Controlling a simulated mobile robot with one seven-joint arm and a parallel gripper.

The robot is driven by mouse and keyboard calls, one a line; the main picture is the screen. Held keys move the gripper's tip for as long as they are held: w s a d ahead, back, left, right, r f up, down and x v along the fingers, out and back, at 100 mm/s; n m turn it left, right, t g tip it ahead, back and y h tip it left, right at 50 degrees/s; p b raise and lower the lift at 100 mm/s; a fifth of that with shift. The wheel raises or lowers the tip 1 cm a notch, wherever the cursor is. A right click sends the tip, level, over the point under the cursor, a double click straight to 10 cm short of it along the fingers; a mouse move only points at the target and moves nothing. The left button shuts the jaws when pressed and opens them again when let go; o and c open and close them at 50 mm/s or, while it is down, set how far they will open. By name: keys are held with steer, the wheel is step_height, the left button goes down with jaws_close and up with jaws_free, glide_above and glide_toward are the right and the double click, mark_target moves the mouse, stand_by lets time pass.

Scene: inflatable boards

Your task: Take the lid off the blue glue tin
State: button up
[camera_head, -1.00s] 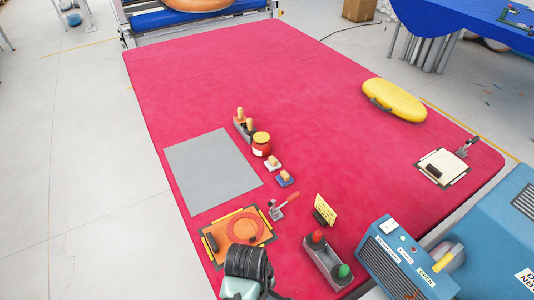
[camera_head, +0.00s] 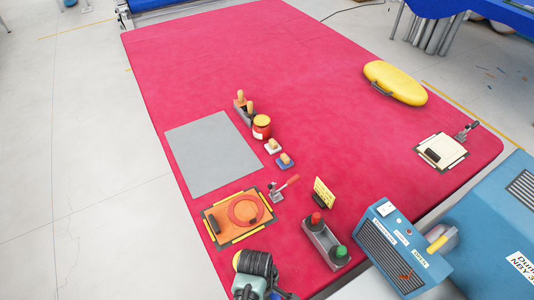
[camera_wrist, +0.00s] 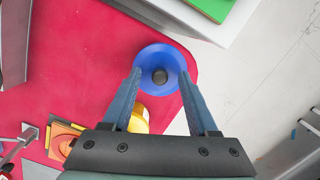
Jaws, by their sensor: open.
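In the wrist view a round blue lid (camera_wrist: 150,60) with a dark knob (camera_wrist: 160,76) at its middle is seen from above; the blue tin's body beneath it cannot be made out. My gripper (camera_wrist: 160,73) is open, with one finger on each side of the knob. The fingertips reach over the blue disc; I cannot tell whether they touch it. In the head view the blue tin is not visible, and the gripper's fingers do not show.
A yellow round thing (camera_wrist: 138,116) sits close beside the blue lid. An orange board (camera_head: 238,215) and a grey tray (camera_head: 325,245) with red- and green-topped items stand nearby on the red mat (camera_head: 240,50). A blue machine (camera_head: 400,250) is at the right.

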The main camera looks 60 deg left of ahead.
steer(key=shift+c, duration=0.2)
jaws_close()
steer(key=shift+r, duration=0.1)
